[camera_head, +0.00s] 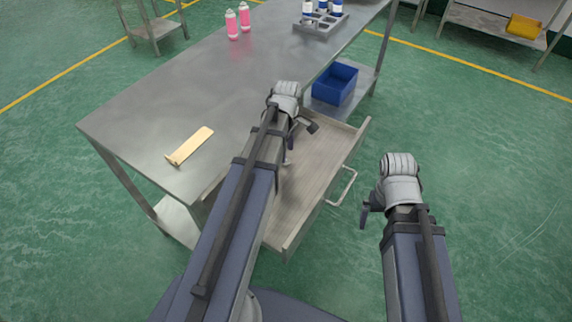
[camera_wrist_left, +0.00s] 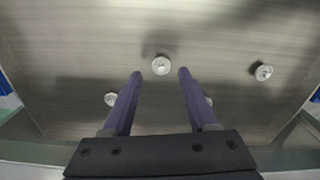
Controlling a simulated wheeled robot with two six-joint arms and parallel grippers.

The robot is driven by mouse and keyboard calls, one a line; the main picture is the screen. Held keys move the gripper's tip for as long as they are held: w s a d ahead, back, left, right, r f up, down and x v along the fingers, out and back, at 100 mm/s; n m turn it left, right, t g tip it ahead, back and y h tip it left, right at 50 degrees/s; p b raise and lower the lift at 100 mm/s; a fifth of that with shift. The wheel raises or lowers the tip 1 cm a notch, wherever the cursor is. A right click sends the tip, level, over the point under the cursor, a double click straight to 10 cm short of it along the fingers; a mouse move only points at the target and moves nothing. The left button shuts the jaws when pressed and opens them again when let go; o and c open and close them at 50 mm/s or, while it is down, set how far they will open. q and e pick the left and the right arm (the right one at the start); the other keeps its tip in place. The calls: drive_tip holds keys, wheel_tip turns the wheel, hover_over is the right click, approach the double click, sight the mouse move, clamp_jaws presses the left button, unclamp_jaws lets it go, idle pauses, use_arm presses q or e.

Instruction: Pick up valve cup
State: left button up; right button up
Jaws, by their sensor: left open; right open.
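Several small round silvery valve cups lie apart on the drawer floor in the left wrist view. One valve cup (camera_wrist_left: 161,65) is between and just beyond the fingertips of my left gripper (camera_wrist_left: 160,74). Another valve cup (camera_wrist_left: 263,72) lies to the right, a third (camera_wrist_left: 111,99) is beside the left finger, and one is partly hidden by the right finger. My left gripper (camera_head: 290,158) is open and empty, over the pulled-out drawer (camera_head: 325,160) in the head view. No cups show there. My right gripper (camera_head: 366,214) is open, over the floor right of the drawer.
The steel table (camera_head: 190,95) holds a tan strip (camera_head: 190,146), pink bottles (camera_head: 238,22) and a grey rack (camera_head: 318,25) with containers. A blue bin (camera_head: 335,84) stands on the lower shelf. The drawer walls surround my left gripper. Floor right of the drawer is clear.

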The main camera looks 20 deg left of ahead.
use_arm(q)
wheel_tip(320, 180, down, 4)
drive_tip(key=b, duration=0.3)
drive_tip(key=shift+s, duration=0.1)
clamp_jaws()
idle(0.3)
